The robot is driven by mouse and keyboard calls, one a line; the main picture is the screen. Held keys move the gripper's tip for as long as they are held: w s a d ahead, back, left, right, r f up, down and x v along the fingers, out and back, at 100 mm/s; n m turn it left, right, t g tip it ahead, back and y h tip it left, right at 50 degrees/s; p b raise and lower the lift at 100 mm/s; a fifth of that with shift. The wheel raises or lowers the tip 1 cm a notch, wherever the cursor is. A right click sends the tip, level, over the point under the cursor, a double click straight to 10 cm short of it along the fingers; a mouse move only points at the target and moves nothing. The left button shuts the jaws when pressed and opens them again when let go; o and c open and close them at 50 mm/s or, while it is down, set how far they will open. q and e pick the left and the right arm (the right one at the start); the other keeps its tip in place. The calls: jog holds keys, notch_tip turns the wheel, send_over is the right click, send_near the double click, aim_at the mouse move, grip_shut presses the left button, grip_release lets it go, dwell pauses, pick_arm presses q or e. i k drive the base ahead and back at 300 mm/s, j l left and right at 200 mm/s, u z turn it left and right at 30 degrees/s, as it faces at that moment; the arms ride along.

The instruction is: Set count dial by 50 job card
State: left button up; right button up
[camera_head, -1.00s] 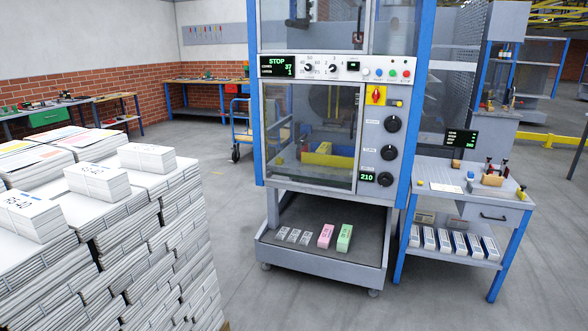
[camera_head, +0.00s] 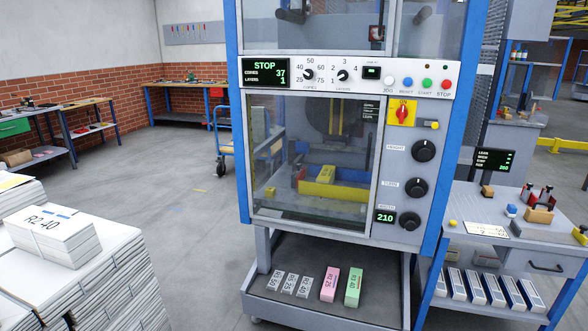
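The count dial (camera_head: 308,75) is a dark round knob marked COPIES on the stacker's light control panel, with numbers around it, 50 at the top. Its exact pointer setting is too small to tell. The display (camera_head: 266,73) left of it reads STOP, copies 37, layers 1. A similar layers dial (camera_head: 343,76) sits to its right. A white card with dark print (camera_head: 486,230) lies on the side table; it may be the job card, but its text is not legible. Neither of my grippers is in view.
Newspaper stacks (camera_head: 115,265) stand at lower left. Pink (camera_head: 329,284) and green (camera_head: 353,287) blocks sit on the stacker's lower shelf. The side table (camera_head: 465,205) stands close on the right. The floor between stacks and stacker is clear.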

aim_at(307, 74)
jog(key=i+j+z, duration=0.1)
jog(key=i+z, duration=0.15)
jog(key=i, duration=0.2)
jog(key=i+j+z, duration=0.2)
jog(key=i, duration=0.25)
jog(key=i+j+z, duration=0.25)
jog(key=i, duration=0.2)
